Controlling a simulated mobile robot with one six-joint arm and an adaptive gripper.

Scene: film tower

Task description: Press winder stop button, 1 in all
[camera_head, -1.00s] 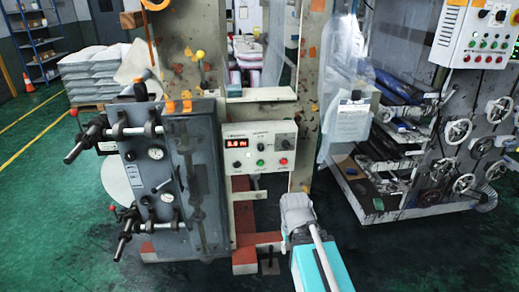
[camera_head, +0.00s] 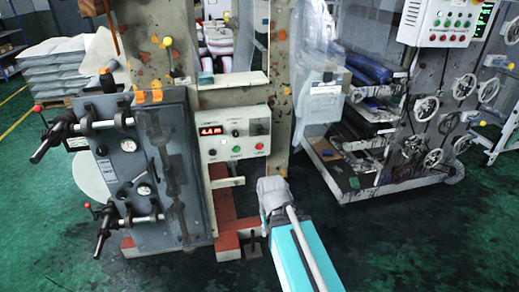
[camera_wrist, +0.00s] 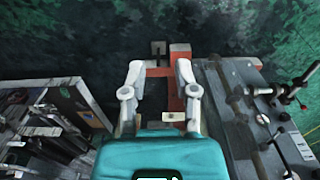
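A cream control panel (camera_head: 234,135) with a red lit display sits on the machine frame in the head view. A red button (camera_head: 259,146) is at its lower right and a green button (camera_head: 236,149) is left of it. Labels are too small to read, so I cannot tell which button is the winder stop. My gripper (camera_wrist: 160,72) is open and empty in the wrist view, its two fingers apart over the machine's red base and dark floor. In the head view my arm is in front of and below the panel, touching no button; the fingertips are not clear there.
A grey gearbox cabinet (camera_head: 140,180) with protruding handles stands left of the panel. Another control box (camera_head: 440,22) with several buttons is at the upper right, above a rack with handwheels (camera_head: 427,108). Green floor (camera_head: 400,245) is open at the lower right.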

